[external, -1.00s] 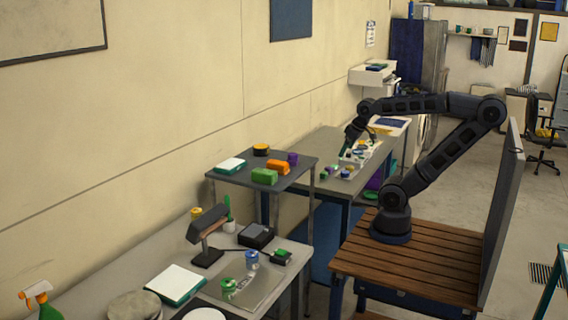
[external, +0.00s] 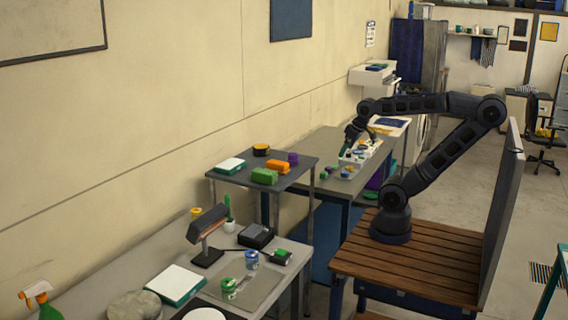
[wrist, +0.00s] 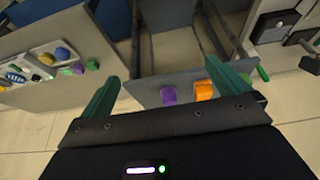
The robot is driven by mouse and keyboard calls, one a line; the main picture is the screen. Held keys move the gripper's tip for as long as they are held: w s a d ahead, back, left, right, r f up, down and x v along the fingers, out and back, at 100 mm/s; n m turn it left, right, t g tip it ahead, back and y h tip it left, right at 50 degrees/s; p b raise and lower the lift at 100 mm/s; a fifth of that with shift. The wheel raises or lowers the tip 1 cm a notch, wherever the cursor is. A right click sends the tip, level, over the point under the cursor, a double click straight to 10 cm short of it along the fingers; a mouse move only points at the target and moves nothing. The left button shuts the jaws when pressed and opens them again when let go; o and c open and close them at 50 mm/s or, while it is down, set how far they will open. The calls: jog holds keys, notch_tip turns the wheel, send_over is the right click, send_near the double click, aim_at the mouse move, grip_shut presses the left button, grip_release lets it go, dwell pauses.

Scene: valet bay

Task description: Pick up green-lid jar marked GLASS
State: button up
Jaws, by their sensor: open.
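A jar with a green lid (external: 229,289) stands upright on a grey mat on the near table in the external view. Its label is too small to read. A similar jar with a blue lid (external: 252,260) stands just behind it. My gripper (external: 346,152) is far off, above the far table near its tray. In the wrist view my gripper (wrist: 160,80) shows two green fingers spread apart with nothing between them. I cannot make out the green-lid jar in the wrist view.
A raised grey shelf (external: 236,178) with green, orange and purple blocks stands between my gripper and the jars. A lamp (external: 207,228), a black device (external: 257,236) and a white-topped box (external: 175,284) are near the jars. The far tray (wrist: 40,62) holds several small coloured things.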

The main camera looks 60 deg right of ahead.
jog(key=c, duration=0.7)
jog(key=shift+o, duration=0.2)
